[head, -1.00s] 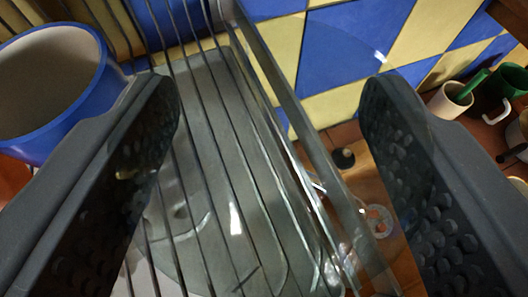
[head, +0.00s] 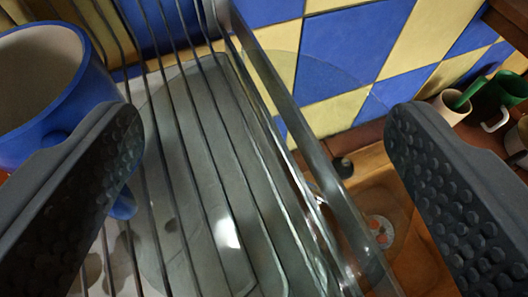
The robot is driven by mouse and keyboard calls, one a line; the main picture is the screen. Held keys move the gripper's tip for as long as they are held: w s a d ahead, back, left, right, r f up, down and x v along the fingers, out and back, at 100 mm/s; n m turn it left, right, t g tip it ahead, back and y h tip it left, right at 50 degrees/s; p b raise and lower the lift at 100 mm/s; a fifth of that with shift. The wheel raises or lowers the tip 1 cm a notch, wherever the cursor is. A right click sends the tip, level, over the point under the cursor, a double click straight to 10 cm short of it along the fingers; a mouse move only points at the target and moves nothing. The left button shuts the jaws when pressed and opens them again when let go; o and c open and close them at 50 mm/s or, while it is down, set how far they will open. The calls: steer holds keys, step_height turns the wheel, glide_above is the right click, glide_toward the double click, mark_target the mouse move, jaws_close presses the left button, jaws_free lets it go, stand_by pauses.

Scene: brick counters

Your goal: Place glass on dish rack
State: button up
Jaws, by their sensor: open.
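The dish rack (head: 290,125) has thin metal bars and a flat metal side rail and fills the middle of the head view. A clear glass (head: 228,232) shows faintly over the bars as a curved outline and a bright highlight. It lies between my fingers. Its edges are hard to make out, and I cannot tell exactly how it rests on the bars. My gripper (head: 265,115) is wide open, one finger on each side of the glass, with no visible contact.
A blue mug or pot (head: 85,120) with a pale inside stands at the left, partly behind my left finger. White and green cups (head: 495,100) stand at the far right. A blue and yellow tiled wall (head: 340,60) is behind the rack. Brown counter shows right of the rack.

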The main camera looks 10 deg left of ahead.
steer(key=b+v, duration=0.2)
steer(key=v, duration=1)
steer(key=s+d+r+h, duration=0.1)
steer(key=s+d+r, duration=0.2)
steer(key=d+r, duration=0.2)
steer(key=s+d+r+m+t+h, duration=0.1)
steer(key=s+d+r, duration=0.3)
steer(key=r, duration=0.7)
steer(key=s+d+r+m+t, duration=0.1)
steer(key=s+d+r, duration=0.2)
steer(key=d+r, duration=0.4)
step_height(320, 180, up, 2)
steer(key=shift+s+r+h, duration=0.1)
steer(key=shift+s+h, duration=0.2)
steer(key=shift+h, duration=0.1)
steer(key=shift+b, duration=0.3)
